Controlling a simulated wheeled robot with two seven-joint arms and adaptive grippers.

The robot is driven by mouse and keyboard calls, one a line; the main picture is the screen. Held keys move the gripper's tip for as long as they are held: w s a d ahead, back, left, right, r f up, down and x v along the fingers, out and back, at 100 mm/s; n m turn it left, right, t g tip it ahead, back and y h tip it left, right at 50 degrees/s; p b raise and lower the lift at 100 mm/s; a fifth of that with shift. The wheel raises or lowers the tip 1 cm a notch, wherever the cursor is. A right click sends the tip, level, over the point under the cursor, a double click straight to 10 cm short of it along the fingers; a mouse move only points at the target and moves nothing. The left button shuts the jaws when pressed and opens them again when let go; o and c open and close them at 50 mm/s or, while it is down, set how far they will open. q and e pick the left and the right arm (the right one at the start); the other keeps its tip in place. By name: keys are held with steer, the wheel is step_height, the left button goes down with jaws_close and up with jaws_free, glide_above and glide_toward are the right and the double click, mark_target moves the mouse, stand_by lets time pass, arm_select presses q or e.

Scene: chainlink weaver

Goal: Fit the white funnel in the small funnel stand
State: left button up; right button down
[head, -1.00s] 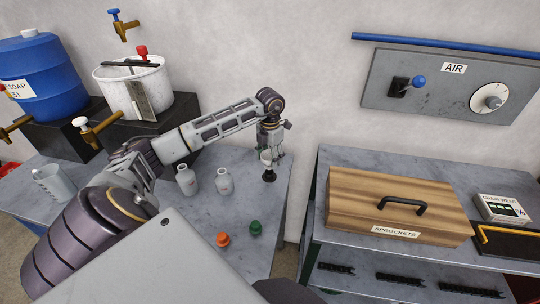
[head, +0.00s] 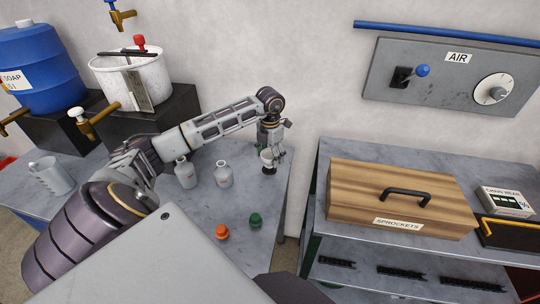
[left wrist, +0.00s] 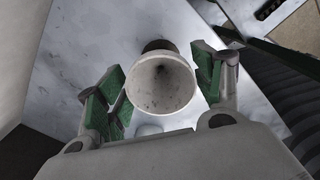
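The white funnel (head: 266,155) is upright at the far right of the left bench, at the small black funnel stand (head: 269,170). In the left wrist view I look into the funnel's wide mouth (left wrist: 160,82), with part of the dark stand (left wrist: 158,45) showing behind it. My left gripper (head: 276,153) is around the funnel. Its green-padded fingers (left wrist: 163,88) are spread on both sides of the mouth, with a gap at the right; contact at the left is hard to tell. The funnel's spout is hidden. My right gripper is out of view.
Two grey-white bottles (head: 186,174) (head: 223,174) stand left of the stand. An orange cap (head: 222,232) and a green cap (head: 255,220) lie nearer. A clear jug (head: 50,176) stands far left. A sprockets box (head: 400,195) sits on the right bench (head: 335,160).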

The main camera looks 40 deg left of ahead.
arm_select(q)
steer(key=shift+o, duration=0.9)
step_height(320, 180, up, 12)
stand_by(0.4)
stand_by(1.1)
